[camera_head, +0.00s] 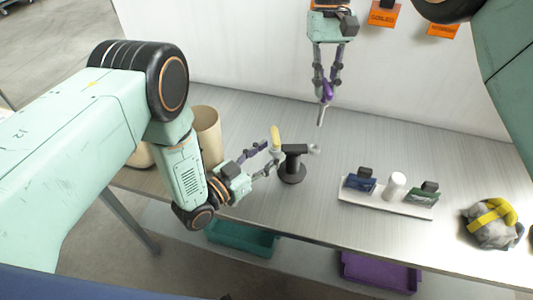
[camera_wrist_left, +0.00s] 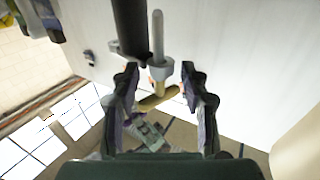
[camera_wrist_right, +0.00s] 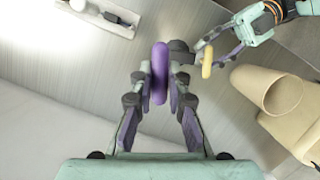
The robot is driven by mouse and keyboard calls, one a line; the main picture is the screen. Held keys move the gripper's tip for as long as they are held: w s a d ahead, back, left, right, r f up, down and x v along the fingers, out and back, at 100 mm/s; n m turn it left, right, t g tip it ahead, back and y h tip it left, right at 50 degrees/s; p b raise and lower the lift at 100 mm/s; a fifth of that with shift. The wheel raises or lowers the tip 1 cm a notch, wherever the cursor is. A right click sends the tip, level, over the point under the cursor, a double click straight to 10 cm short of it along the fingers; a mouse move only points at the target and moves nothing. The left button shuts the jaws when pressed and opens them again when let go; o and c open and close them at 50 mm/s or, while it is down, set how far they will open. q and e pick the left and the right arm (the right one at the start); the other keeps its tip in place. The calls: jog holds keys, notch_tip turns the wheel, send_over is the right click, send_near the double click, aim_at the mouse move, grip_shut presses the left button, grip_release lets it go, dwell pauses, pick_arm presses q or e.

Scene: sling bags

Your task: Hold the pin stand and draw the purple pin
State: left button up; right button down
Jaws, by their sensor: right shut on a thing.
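The black pin stand (camera_head: 292,172) stands upright on the bench, with a round base and a side arm. A yellow-handled pin (camera_head: 275,136) sits at its left end, and a grey socket (camera_head: 314,149) is at its right end. My left gripper (camera_head: 272,158) is open beside the stand's left side; in the left wrist view the yellow handle (camera_wrist_left: 158,98) shows between its parted fingers. My right gripper (camera_head: 327,84) is shut on the purple pin (camera_head: 327,92). The pin's thin shaft points down, its tip apart from and above the socket. The purple handle (camera_wrist_right: 160,72) is upright between the right fingers.
A white tray (camera_head: 390,207) with dark blocks and a white cylinder lies right of the stand. A grey-yellow bundle (camera_head: 492,223) is at the far right. Tan cups (camera_head: 206,135) stand behind my left arm.

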pick_arm(q)
jog(key=shift+o, duration=0.5)
jog(key=shift+s+a, duration=0.1)
jog(key=shift+a, duration=0.05)
jog(key=v, duration=1.1)
jog(key=shift+s+a, duration=0.2)
jog(key=shift+s, duration=0.05)
jog(key=shift+s, duration=0.1)
pick_arm(e)
jog(key=shift+a, duration=0.1)
